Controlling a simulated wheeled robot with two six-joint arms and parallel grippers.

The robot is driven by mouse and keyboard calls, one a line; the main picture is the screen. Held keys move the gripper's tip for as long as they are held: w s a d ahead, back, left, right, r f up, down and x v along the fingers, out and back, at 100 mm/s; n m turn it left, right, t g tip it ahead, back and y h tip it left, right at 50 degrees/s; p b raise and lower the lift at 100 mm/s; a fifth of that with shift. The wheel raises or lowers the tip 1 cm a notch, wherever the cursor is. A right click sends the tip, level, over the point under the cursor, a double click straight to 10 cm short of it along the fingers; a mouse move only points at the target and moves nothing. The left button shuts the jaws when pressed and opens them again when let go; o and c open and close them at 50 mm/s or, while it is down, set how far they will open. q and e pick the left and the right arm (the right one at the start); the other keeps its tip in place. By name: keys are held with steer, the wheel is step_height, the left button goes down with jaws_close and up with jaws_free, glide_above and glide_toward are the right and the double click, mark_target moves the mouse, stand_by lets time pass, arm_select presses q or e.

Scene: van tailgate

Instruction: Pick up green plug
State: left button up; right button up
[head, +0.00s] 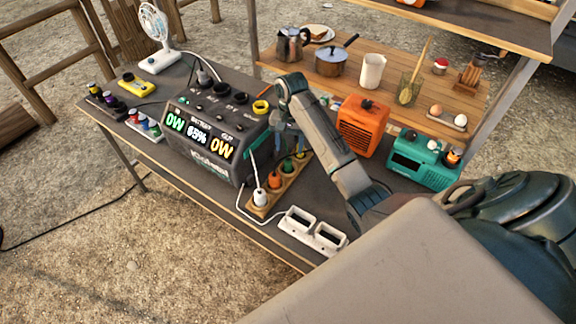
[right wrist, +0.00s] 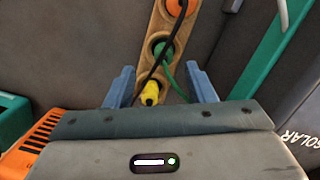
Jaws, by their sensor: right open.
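The green plug (head: 288,166) stands in a wooden strip (head: 264,210) between an orange plug (head: 274,179) and a yellow plug, beside the power station. In the right wrist view the green plug (right wrist: 163,50) sits in its round hole with a green cord, and a black cord crosses in front of it. The yellow plug (right wrist: 150,93) is nearer the wrist and the orange plug (right wrist: 176,6) farther. My right gripper (right wrist: 160,68) is open and empty, its blue fingers pointing down to either side of the strip. My left gripper is not in view.
The black power station (head: 210,175) stands close to the strip's left. A white plug (head: 260,198) is at the strip's front end, near a white double socket (head: 312,230). An orange heater (head: 362,125) and a teal device (head: 425,162) stand right of my arm.

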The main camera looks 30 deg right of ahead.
mark_target(288, 159)
step_height(288, 159, down, 2)
steer(key=shift+f+b, duration=0.15)
steer(key=shift+b, duration=0.2)
steer(key=shift+a+f, duration=0.1)
steer(key=shift+f, duration=0.15)
steer(key=shift+f+p, duration=0.4)
steer(key=shift+f, duration=0.2)
step_height(288, 159, down, 3)
steer(key=shift+w+a+f+p, duration=0.1)
steer(key=shift+a+f+p, duration=0.1)
steer(key=shift+p, duration=0.2)
steer(key=shift+f, duration=0.2)
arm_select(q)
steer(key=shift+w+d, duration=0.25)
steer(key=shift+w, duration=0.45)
arm_select(e)
steer(key=shift+d, duration=0.1)
steer(key=c, duration=1)
steer(key=shift+c, duration=0.2)
